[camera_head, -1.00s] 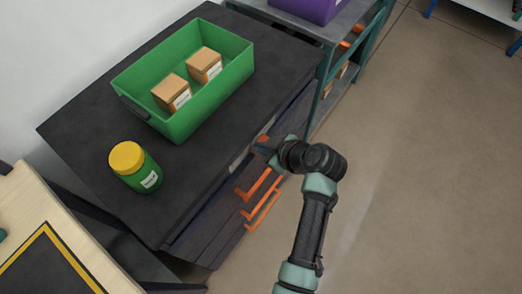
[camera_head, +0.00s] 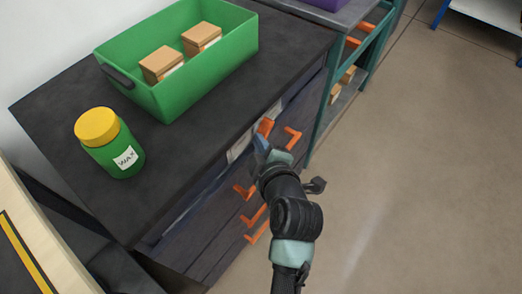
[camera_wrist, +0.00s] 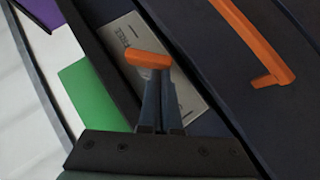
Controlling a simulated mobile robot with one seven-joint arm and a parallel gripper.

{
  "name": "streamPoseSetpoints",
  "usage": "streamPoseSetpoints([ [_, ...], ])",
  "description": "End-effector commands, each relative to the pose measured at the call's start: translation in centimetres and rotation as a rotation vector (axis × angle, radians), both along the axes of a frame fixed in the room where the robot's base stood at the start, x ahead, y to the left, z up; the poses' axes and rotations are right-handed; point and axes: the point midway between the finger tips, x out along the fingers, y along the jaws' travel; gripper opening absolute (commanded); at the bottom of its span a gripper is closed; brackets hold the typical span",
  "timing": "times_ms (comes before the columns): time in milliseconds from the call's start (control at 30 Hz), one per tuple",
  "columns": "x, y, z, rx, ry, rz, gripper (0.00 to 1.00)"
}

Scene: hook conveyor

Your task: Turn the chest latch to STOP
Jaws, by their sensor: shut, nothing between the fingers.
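The chest latch is a short orange bar (camera_head: 265,126) on the upper front face of the dark chest (camera_head: 215,190). In the wrist view the latch (camera_wrist: 147,60) lies over a pale label plate (camera_wrist: 160,75) with lettering that seems to read FREE. The rest of the plate's text is hidden or too small to read. My gripper (camera_head: 261,143) is at the chest front, just by the latch. In the wrist view my shut, empty fingers (camera_wrist: 160,90) point at the latch's near edge; I cannot tell whether they touch it.
Several orange drawer handles (camera_head: 255,215) stick out from the chest front. A green bin (camera_head: 185,85) with two boxes and a green wax jar (camera_head: 112,150) with a yellow lid stand on the chest top. A shelf (camera_head: 340,100) stands beyond. The floor at right is clear.

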Motion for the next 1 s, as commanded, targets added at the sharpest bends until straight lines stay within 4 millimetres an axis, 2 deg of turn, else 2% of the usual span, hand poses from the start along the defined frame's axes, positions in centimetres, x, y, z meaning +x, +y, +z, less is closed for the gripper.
streamPoseSetpoints([
  [33, -0.1, 0.1, -1.3, -0.022, -0.032, 0.002, 0.00],
  [333, -0.1, 0.1, -2.3, -0.161, -0.222, 0.001, 0.00],
  [800, 0.1, 0.0, -3.0, -0.344, -0.476, 0.000, 0.00],
  [1000, 0.2, -0.1, -2.9, -0.347, -0.478, 0.000, 0.00],
])
